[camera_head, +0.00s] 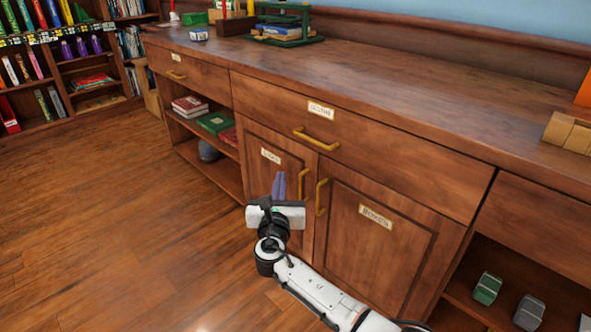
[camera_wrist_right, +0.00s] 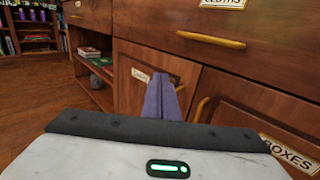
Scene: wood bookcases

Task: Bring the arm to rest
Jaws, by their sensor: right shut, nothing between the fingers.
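My right gripper (camera_head: 279,184) reaches in from the bottom of the head view, in front of the lower cabinet doors. Its purple-grey fingers are together and empty. They also show in the right wrist view (camera_wrist_right: 161,98), pointing toward the left door. The fingers overlap the left door (camera_head: 258,182) in the picture; I cannot tell whether they touch it. My left gripper is out of view.
A wood cabinet has a labelled drawer (camera_head: 375,137) with a brass handle (camera_head: 316,140). Below it, the right door (camera_head: 362,235) is shut. Open shelves (camera_head: 231,182) hold books at left. Green and grey boxes sit at lower right. The wood floor (camera_head: 120,220) at left is clear.

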